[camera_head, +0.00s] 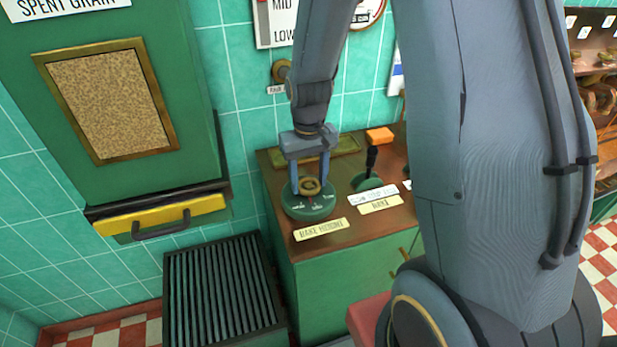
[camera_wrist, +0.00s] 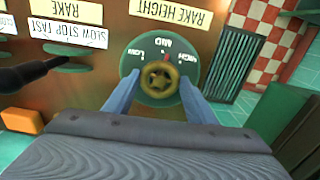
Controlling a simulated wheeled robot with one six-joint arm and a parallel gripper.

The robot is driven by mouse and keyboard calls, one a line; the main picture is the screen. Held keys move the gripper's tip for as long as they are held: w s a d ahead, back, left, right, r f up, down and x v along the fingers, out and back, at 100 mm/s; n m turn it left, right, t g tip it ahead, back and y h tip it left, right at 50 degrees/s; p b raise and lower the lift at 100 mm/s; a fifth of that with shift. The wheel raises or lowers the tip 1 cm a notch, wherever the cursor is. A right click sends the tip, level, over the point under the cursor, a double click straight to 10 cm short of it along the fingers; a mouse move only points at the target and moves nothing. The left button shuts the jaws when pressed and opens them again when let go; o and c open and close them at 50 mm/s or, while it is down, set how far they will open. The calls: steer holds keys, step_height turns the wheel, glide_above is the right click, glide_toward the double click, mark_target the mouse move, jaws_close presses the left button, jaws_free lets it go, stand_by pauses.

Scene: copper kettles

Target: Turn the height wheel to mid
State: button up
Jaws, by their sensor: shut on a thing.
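The height wheel, a small brass knob (camera_head: 311,186), sits on a round green dial (camera_head: 297,207) on the brown console top. A plate reading RAKE HEIGHT (camera_head: 320,230) lies in front of it. In the wrist view the wheel (camera_wrist: 159,78) has a star-shaped centre, and the dial (camera_wrist: 150,57) is marked low, mid and high. A small red mark just above the wheel points roughly at the mid label. My gripper (camera_head: 310,180) reaches down from above, one finger on each side of the wheel, shut on it. The fingertips hide part of the wheel's sides.
A black lever (camera_head: 371,160) stands right of the wheel, by a slow-stop-fast plate (camera_head: 373,195). An orange block (camera_head: 380,135) lies behind it. A green spent grain cabinet with a yellow drawer (camera_head: 160,217) is at left, above a dark slatted box (camera_head: 222,285).

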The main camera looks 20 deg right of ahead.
mark_target(309, 184)
steer(key=shift+w+r+n, duration=0.1)
steer(key=shift+n, duration=1.1)
steer(key=o, duration=1)
steer(key=shift+o, duration=0.2)
steer(key=shift+r+b, duration=0.75)
steer(key=shift+r, duration=3.15)
steer(key=s+f+m+t+b, duration=0.1)
steer(key=s+f+m+b, duration=0.1)
steer(key=s, duration=0.9)
steer(key=shift+s+f+m+b, duration=0.2)
steer(key=shift+f+m+b, duration=0.1)
steer(key=shift+f+m, duration=0.1)
